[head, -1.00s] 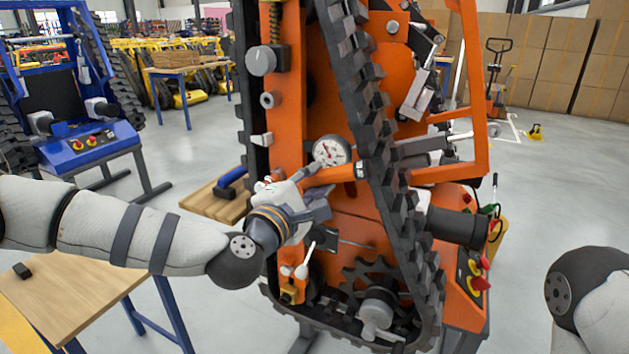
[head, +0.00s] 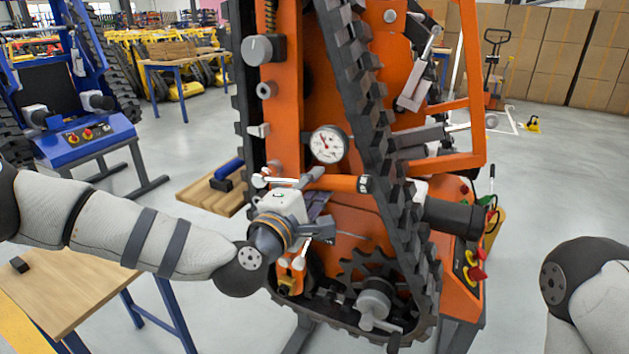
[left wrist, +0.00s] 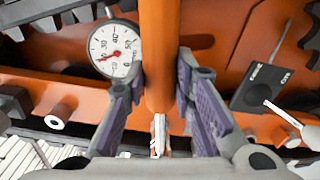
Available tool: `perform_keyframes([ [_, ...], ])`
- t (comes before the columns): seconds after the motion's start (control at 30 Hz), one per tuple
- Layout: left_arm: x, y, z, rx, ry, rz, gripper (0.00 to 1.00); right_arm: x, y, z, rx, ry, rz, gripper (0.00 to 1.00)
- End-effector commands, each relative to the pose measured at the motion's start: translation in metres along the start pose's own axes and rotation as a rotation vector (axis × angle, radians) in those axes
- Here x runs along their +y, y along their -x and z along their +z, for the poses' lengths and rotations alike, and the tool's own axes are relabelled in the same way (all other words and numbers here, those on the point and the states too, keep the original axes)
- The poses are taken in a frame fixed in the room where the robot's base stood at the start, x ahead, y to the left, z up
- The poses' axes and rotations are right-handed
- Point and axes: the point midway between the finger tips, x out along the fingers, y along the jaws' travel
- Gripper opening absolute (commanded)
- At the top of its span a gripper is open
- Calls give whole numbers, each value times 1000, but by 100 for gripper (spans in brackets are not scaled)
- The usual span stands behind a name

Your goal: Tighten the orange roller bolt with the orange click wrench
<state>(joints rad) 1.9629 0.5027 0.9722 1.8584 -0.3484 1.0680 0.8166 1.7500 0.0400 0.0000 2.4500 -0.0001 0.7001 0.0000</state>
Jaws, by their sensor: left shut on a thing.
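The orange click wrench (head: 340,183) lies nearly level across the front of the orange tracked carrier (head: 285,120). Its metal head end is at the left, by the carrier's left upright, and its dark-tipped handle end points right. My left gripper (head: 312,190) is shut on the wrench's handle. In the left wrist view the wrench (left wrist: 159,60) runs between the two purple-padded fingers of my left gripper (left wrist: 162,105). I cannot make out the orange roller bolt; whether the wrench head sits on it cannot be told. My right gripper is out of view.
A round dial gauge (head: 328,144) sits just above the wrench. The black rubber track (head: 365,100) stands close to its right end. A wooden bench (head: 70,285) stands at the lower left, and a blue carrier (head: 85,135) is behind. Open floor lies at the right.

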Motion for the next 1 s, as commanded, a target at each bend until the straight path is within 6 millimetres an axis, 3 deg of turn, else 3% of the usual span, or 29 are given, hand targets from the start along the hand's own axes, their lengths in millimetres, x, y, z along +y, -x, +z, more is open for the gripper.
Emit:
perform_keyframes([
  [0.23,2,0,0,0,-6,4,0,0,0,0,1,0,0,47],
  [1.0,-20,0,-1,0,-158,4,0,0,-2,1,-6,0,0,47],
])
